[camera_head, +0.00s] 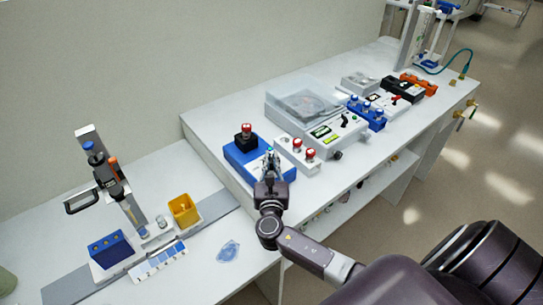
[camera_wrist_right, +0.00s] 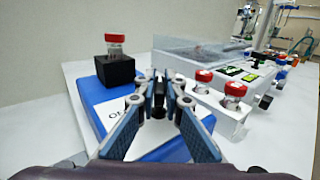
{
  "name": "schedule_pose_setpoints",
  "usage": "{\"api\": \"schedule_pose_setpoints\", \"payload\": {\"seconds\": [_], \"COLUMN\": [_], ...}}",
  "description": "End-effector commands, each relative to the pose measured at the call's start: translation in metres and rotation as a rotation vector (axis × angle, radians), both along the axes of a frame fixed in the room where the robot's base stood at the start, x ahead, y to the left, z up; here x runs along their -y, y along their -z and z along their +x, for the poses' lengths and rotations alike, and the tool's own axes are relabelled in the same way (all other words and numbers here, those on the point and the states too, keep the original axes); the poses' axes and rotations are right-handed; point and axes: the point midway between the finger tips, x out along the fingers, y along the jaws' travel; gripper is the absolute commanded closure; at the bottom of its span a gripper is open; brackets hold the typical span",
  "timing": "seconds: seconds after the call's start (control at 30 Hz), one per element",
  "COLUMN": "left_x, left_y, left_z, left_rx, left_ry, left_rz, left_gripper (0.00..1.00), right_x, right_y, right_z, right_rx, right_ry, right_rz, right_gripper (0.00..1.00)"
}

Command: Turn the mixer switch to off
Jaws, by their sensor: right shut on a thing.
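The mixer is a blue box (camera_head: 236,160) with a white front panel, on the white bench; it also shows in the right wrist view (camera_wrist_right: 88,98). A black block (camera_wrist_right: 114,69) on its top holds a red-capped vial (camera_wrist_right: 115,42). My right gripper (camera_head: 270,158) is over the front of the mixer. In the right wrist view its fingertips (camera_wrist_right: 158,80) are closed around the small dark mixer switch (camera_wrist_right: 158,99), which they mostly hide. Lettering starting "OF" shows left of the fingers, partly covered. The switch's exact setting cannot be told. My left gripper is out of view.
A white rack (camera_head: 283,145) with red-capped vials stands close right of the mixer. Behind it is a grey device with a clear lid (camera_head: 305,98). A blue rack (camera_head: 375,120) stands farther right. A yellow bin (camera_head: 183,209) is on the lower bench at left.

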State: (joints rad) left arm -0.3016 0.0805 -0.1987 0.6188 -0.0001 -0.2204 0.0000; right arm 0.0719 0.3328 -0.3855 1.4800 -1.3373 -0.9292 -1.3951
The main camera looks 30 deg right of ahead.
Motion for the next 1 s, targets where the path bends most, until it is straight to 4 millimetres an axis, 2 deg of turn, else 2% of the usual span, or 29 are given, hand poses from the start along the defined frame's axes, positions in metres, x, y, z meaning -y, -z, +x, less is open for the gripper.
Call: {"api": "schedule_pose_setpoints", "payload": {"seconds": [0.43, 1.0], "left_x": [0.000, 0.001], "left_y": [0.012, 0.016], "left_z": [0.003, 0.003], "left_rx": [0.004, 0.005], "left_ry": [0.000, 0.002], "left_rz": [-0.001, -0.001], "left_gripper": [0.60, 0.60], "right_x": [0.000, -0.001], "right_y": [0.002, 0.000], "right_z": [0.000, 0.000], "right_rx": [0.000, 0.001], "right_ry": [-0.282, -0.349], "right_rz": [-0.003, 0.000], "right_gripper": [1.00, 1.00]}}
